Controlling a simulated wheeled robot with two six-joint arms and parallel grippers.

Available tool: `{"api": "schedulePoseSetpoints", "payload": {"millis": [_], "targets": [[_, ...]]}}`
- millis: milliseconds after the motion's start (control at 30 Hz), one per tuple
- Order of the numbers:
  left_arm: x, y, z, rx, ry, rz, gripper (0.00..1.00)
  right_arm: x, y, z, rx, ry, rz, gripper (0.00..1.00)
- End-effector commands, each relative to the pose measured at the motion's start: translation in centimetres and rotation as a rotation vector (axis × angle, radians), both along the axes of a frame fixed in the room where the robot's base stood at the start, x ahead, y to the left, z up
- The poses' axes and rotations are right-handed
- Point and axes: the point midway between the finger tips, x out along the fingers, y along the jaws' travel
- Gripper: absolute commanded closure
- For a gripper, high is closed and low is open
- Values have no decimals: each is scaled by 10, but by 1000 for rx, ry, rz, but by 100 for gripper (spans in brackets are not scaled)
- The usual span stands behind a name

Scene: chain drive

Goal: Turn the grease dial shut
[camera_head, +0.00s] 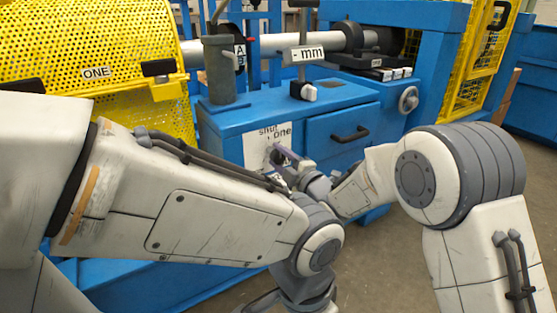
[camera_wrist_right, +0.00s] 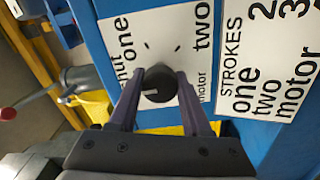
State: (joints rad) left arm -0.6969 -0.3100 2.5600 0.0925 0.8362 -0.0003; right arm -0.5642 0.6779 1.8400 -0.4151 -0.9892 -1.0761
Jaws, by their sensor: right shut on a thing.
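The grease dial is a round black knob (camera_wrist_right: 160,84) on a white plate (camera_wrist_right: 150,25) marked shut, one, two and motor. A small pale mark shows on the knob's left side in the right wrist view; I cannot tell for sure which label it points to. My right gripper (camera_wrist_right: 158,88) is shut on the knob, one finger on each side. In the head view the right gripper (camera_head: 280,154) is at the plate (camera_head: 258,143) on the blue cabinet front, and the knob is hidden there. My left arm crosses the foreground; its fingers are not seen.
A white STROKES label (camera_wrist_right: 270,60) is beside the dial plate. A blue drawer with a black handle (camera_head: 350,134) is right of the dial. A yellow mesh guard (camera_head: 90,50) stands at the left. Open floor (camera_head: 400,270) shows at the lower right.

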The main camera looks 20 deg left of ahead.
Motion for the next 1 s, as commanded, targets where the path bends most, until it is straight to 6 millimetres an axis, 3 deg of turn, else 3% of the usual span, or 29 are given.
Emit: {"api": "schedulePoseSetpoints", "payload": {"millis": [433,467,533,867,1000], "targets": [[0,0,-1,0,0,0,100,-2,1,-3,-13,-6,4,100],[0,0,-1,0,0,0,100,-2,1,-3,-13,-6,4,48],[0,0,-1,0,0,0,100,-1,1,-2,-12,-6,3,22],[0,0,0,0,0,0,100,-1,-1,-1,-8,-7,1,22],[0,0,6,0,0,0,100,-7,-10,1,-8,-5,0,22]]}}
